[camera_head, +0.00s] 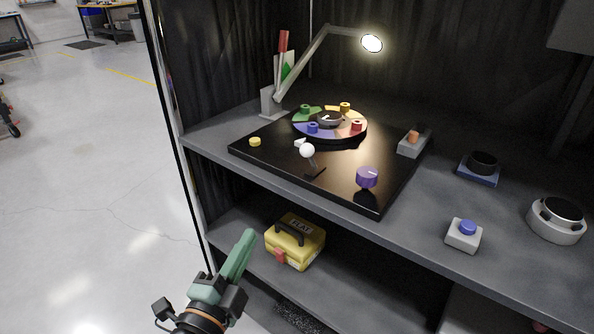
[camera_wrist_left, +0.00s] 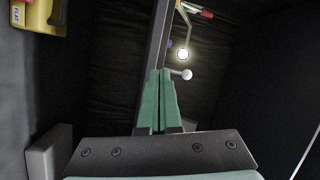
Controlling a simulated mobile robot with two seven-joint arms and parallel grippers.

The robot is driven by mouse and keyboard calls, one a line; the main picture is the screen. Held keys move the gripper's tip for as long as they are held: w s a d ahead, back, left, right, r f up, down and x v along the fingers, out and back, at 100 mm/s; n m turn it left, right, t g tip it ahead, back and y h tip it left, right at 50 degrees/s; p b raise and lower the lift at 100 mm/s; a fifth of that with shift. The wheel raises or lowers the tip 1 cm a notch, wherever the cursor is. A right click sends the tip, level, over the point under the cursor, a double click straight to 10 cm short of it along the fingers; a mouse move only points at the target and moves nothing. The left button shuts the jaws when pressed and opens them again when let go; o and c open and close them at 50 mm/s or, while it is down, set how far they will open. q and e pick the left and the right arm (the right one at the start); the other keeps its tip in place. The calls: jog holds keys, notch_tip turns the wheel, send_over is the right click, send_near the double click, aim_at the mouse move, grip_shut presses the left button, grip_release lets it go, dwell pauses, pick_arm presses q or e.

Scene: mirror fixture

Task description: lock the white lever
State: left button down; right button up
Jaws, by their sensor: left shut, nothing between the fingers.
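The white lever (camera_head: 307,152) has a round white knob on a thin dark stem. It rises from the front part of a black glossy board (camera_head: 352,191) on the shelf and leans a little. In the left wrist view a white ball (camera_wrist_left: 187,74) shows just beyond the fingertips and looks like the lever's knob. My left gripper (camera_head: 247,236) has green fingers, shut and empty. It is in front of the shelf, below and left of the lever, apart from it. The fingers also show in the left wrist view (camera_wrist_left: 160,75). My right gripper is not in view.
The board also bears a coloured wheel (camera_head: 329,118), a purple knob (camera_head: 367,178), a yellow button (camera_head: 255,142) and a grey switch block (camera_head: 412,144). A lit lamp (camera_head: 371,43) hangs above. A yellow case (camera_head: 296,241) stands on the lower shelf near my gripper. A blue-button box (camera_head: 464,236) is at the right.

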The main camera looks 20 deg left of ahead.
pick_arm(q)
jog(key=d+r+m+h, duration=0.1)
jog(key=d+r+m+t+h, duration=0.1)
jog(key=r+m, duration=0.1)
jog(key=d+r+m+t+h, duration=0.1)
jog(key=shift+s+r+m, duration=0.25)
jog(key=shift+s+m, duration=0.1)
jog(key=shift+m, duration=0.05)
jog(key=p, duration=0.2)
send_near(304, 155)
jog(key=x, duration=0.7)
jog(key=shift+f, duration=0.1)
